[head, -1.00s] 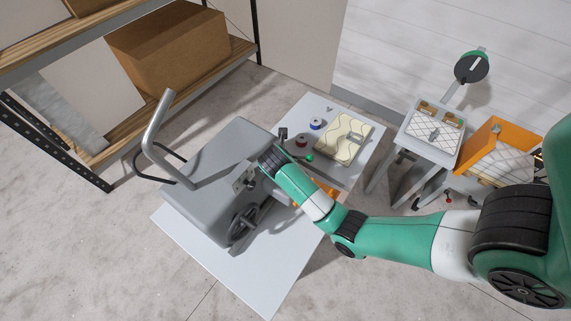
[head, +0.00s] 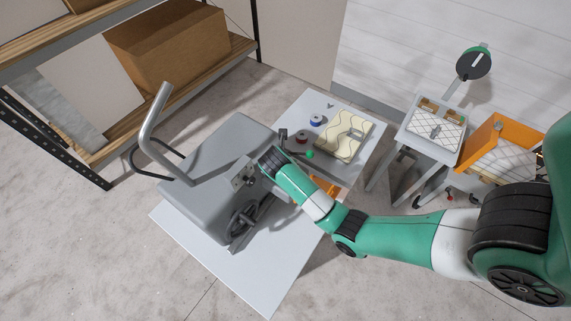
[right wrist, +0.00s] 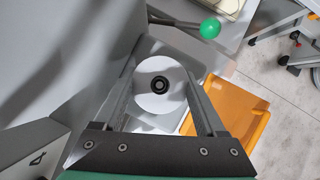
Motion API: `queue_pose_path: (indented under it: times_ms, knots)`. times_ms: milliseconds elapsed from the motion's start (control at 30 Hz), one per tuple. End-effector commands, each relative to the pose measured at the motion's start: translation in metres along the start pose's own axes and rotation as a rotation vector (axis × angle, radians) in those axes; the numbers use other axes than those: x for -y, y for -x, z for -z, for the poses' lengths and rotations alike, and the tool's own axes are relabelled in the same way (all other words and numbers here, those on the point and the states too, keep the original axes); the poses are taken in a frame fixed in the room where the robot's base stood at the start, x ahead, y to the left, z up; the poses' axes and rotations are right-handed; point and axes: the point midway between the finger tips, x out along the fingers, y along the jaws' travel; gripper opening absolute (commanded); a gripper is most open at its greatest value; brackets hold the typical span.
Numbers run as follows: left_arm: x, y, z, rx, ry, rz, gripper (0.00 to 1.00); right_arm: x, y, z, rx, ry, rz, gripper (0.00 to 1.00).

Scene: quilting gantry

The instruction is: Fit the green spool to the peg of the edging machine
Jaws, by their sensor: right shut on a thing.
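The grey edging machine (head: 215,170) stands left of centre in the head view. In the right wrist view my right gripper (right wrist: 163,92) is shut on a spool (right wrist: 150,101), one finger on each side. I see the spool's round white end with a black ring at its centre. Its thread colour is hidden, so I cannot confirm that it is green. I cannot make out the peg or whether the spool is on it. My left gripper is not in view.
A red spool (head: 301,137), a blue spool (head: 316,120) and a cream patterned piece (head: 338,146) lie on the side table (head: 362,120). A lever with a green knob (head: 309,154) sticks out near my wrist. An orange bin (right wrist: 232,108) is close to the right finger.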

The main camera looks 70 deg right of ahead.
Motion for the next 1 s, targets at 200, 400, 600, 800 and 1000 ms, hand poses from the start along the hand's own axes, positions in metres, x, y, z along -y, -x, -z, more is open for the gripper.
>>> queue_pose_path:
  times_ms: [200,400,600,800,1000]
  knots:
    - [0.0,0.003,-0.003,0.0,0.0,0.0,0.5,0.0,-0.006,0.003,0.0,0.0,0.0,0.09]
    - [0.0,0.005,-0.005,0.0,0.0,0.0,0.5,0.0,-0.01,0.006,0.0,0.0,0.001,0.09]
    - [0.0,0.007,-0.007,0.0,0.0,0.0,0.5,0.0,-0.014,0.008,-0.001,0.0,0.001,0.09]
    - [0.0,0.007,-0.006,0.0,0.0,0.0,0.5,0.0,-0.014,0.008,0.0,0.0,0.0,1.0]
    - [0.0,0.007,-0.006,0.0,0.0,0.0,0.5,0.0,-0.014,0.008,0.0,0.0,0.0,1.0]
